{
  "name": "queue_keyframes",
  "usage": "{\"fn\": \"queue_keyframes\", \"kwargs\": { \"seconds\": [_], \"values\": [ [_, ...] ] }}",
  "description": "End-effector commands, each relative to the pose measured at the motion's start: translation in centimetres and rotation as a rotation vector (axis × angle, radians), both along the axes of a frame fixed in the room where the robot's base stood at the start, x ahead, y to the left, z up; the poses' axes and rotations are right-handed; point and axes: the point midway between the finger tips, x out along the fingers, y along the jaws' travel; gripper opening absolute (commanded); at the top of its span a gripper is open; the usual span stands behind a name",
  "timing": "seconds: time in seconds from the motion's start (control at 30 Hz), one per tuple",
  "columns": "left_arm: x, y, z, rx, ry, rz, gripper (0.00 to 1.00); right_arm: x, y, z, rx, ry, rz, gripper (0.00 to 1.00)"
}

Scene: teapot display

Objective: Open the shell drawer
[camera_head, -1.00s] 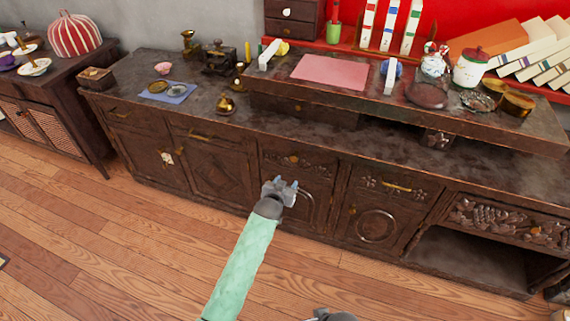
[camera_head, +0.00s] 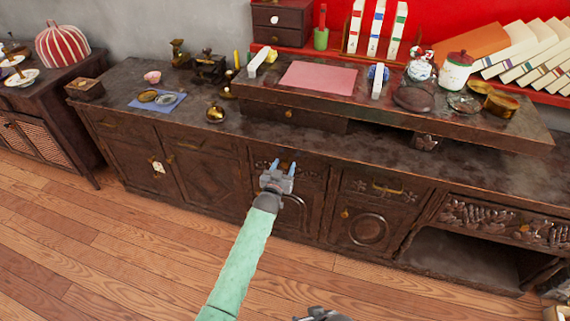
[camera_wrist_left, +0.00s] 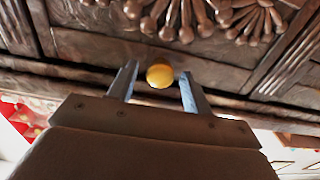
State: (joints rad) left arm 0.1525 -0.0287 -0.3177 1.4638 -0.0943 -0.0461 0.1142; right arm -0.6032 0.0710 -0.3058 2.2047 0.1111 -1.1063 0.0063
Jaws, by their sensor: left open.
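The drawer front with carved fan-like shell relief (camera_wrist_left: 222,14) fills the upper part of the left wrist view. In the head view this drawer front (camera_head: 312,171) is in the middle of the long dark cabinet, partly hidden by my gripper. It looks shut. Its round gold knob (camera_wrist_left: 159,76) shows between the fingertips in the wrist view. My left gripper (camera_head: 284,167) is open, with one finger on each side of the knob; I cannot tell whether they touch it. A grey part at the bottom edge (camera_head: 323,314) seems to be my right gripper, mostly cut off.
The cabinet has other drawers and doors, including a drawer with a gold handle (camera_head: 388,188) to the right. The cabinet top holds a blue cloth (camera_head: 172,105), a brass pot (camera_head: 215,114) and a raised board with a pink mat (camera_head: 318,77). The wooden floor (camera_head: 130,250) in front is clear.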

Motion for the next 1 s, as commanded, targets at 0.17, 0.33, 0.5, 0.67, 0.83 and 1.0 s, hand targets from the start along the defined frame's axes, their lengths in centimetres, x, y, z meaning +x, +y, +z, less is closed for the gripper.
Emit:
{"fn": "queue_keyframes", "kwargs": {
  "seconds": [0.17, 0.33, 0.5, 0.67, 0.83, 1.0],
  "values": [
    [1.19, -0.42, 0.02, -0.001, 0.001, 0.000, 0.50, -0.02, -0.01, 0.44, 0.001, 0.001, 0.001, 0.36],
    [1.41, -0.50, -0.06, 0.000, 0.002, 0.000, 0.50, -0.02, 0.02, 0.61, 0.001, 0.001, 0.002, 0.36],
    [1.41, -0.49, -0.04, -0.001, 0.001, 0.000, 0.48, -0.05, 0.02, 0.60, 0.001, 0.001, 0.002, 0.36],
    [1.40, -0.49, -0.03, -0.001, 0.001, 0.000, 0.16, -0.07, 0.01, 0.57, 0.000, 0.002, 0.002, 0.36],
    [1.39, -0.48, -0.03, 0.000, 0.001, 0.000, 0.00, -0.10, 0.00, 0.46, 0.000, 0.004, 0.001, 0.36],
    [1.08, -0.37, 0.06, 0.000, 0.001, 0.000, 0.00, -0.24, -0.05, 0.58, -0.003, 0.012, 0.003, 0.36]
  ]
}}
